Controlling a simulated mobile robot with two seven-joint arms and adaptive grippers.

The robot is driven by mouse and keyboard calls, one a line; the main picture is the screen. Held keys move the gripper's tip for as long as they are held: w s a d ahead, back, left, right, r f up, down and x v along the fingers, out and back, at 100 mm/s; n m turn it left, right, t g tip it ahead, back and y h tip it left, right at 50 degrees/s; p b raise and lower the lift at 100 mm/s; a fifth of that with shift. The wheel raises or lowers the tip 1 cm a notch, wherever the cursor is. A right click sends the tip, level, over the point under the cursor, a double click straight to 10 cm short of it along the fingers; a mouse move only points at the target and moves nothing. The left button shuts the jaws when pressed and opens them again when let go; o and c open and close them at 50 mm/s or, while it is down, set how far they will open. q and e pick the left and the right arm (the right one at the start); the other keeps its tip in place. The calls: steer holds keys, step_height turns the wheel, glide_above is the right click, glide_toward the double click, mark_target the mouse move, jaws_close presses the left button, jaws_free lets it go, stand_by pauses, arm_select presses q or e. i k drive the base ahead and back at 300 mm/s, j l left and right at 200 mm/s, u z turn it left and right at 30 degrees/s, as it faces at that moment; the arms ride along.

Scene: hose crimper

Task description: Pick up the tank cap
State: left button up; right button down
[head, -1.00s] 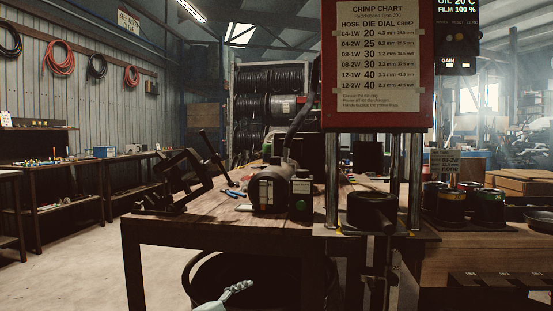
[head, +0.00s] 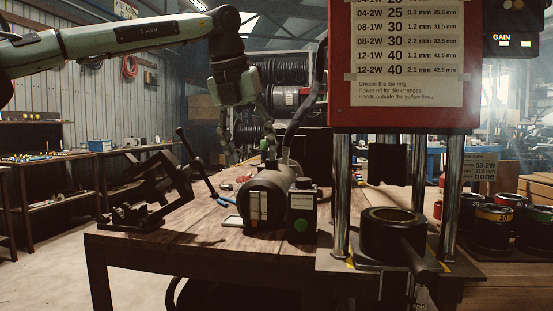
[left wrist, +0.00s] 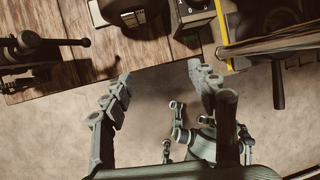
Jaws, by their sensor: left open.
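The tank is a dark lying cylinder (head: 268,198) with a pale sight gauge on its front end, on the wooden table. It shows from above in the left wrist view (left wrist: 120,8). I cannot make out the tank cap clearly; the tank's top is dark. My left gripper (head: 248,150) hangs fingers down behind and above the tank in the head view. In the left wrist view its fingers (left wrist: 160,78) are spread, with nothing between them but floor and table edge.
The crimper (head: 395,235) with posts and a die ring stands right of the tank. A black clamp stand (head: 150,195) with a raised lever is on the left. A small box with a green button (head: 302,222) touches or nearly touches the tank's right side. Hose reels stand behind.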

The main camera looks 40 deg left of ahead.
mark_target(274, 165)
steer(key=i+j, duration=0.65)
steer(key=i, duration=0.15)
